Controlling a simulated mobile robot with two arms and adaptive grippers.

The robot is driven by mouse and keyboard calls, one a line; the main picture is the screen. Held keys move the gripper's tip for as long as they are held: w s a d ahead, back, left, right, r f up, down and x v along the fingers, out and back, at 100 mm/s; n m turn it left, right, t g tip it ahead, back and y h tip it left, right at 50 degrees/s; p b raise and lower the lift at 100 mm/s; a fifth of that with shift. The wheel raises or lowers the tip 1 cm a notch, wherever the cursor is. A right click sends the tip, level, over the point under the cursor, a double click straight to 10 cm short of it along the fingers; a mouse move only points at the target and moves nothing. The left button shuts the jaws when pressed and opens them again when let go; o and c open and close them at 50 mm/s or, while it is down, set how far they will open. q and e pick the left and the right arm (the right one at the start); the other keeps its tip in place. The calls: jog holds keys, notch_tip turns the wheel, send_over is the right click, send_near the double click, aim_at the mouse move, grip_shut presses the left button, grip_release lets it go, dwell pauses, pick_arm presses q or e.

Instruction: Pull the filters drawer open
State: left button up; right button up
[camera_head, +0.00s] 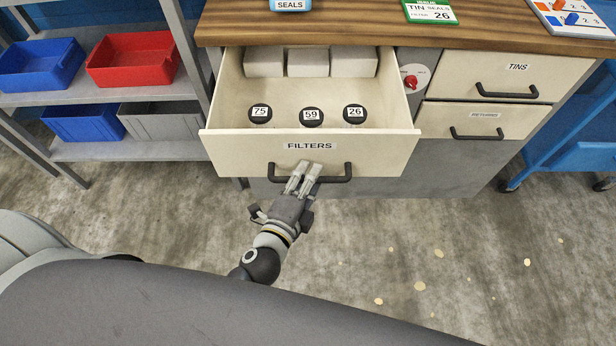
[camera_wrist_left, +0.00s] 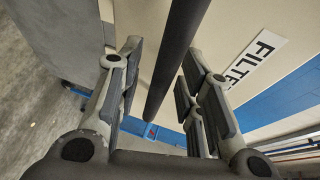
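The filters drawer (camera_head: 309,147) is cream, labelled FILTERS, and stands pulled well out from the cabinet. Its dark bar handle (camera_head: 338,179) runs across the front below the label. My left gripper (camera_head: 305,175) is at the handle's middle. In the left wrist view, the handle (camera_wrist_left: 176,60) passes between the fingers of the left gripper (camera_wrist_left: 160,52), with gaps showing on both sides, so the gripper is open around it. Part of the FILTERS label (camera_wrist_left: 257,58) shows there too. My right gripper is in neither view.
The drawer holds black round items labelled 75 (camera_head: 261,113), 59 (camera_head: 311,117) and 26 (camera_head: 354,114), with white boxes (camera_head: 308,63) behind. Shut TINS (camera_head: 506,76) and RETURNED (camera_head: 478,122) drawers are at right. A shelf with bins (camera_head: 133,60) stands left. Floor in front is clear.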

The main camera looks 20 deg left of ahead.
pick_arm(q)
jog(key=d+v, duration=0.1)
jog(key=v, duration=0.6)
jog(key=shift+s+a, duration=0.25)
jog(key=shift+a, duration=0.25)
dwell(0.5)
